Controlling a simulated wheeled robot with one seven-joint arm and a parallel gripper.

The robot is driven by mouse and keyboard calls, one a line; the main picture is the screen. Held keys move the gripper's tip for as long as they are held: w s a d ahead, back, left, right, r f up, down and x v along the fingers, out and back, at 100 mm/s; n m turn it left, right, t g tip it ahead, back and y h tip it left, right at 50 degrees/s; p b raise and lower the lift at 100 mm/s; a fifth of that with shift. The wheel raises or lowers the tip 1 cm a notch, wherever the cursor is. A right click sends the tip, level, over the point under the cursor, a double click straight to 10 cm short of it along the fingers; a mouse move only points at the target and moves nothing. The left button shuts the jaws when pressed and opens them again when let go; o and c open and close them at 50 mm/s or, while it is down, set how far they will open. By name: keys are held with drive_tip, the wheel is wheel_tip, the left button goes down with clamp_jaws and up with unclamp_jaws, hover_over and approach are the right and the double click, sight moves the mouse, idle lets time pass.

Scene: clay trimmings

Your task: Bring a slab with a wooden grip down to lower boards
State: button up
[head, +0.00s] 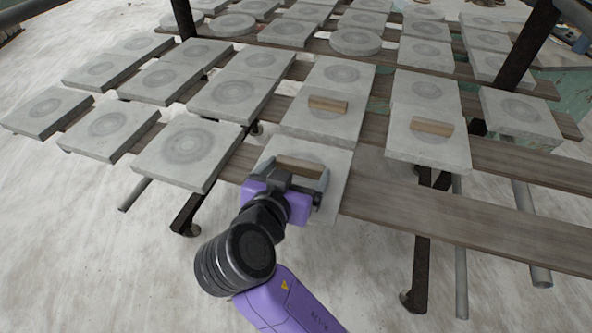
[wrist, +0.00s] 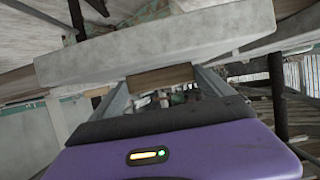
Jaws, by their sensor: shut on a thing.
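My gripper (head: 297,180) is shut on the wooden grip (head: 300,167) of a square grey slab (head: 335,165). In the wrist view the wooden grip (wrist: 160,78) sits between my fingers, with the pale slab (wrist: 150,45) against it. In the head view the slab is at the near end of a column of slabs, over or on the front boards. I cannot tell whether it touches them. My gripper hides part of its near side. Two other slabs with wooden grips lie behind it, one just beyond (head: 312,122) and one to the right (head: 400,145).
A bare front board (head: 450,212) runs right from the held slab. Plain slabs with round ring marks (head: 187,152) fill the boards to the left and behind. Dark posts (head: 527,45) rise at the back, and round discs (head: 355,41) lie among the far slabs.

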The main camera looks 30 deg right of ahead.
drive_tip(key=o, duration=1.7)
drive_tip(key=shift+o, duration=0.5)
drive_tip(key=shift+f, duration=0.1)
drive_tip(key=shift+v, duration=3.95)
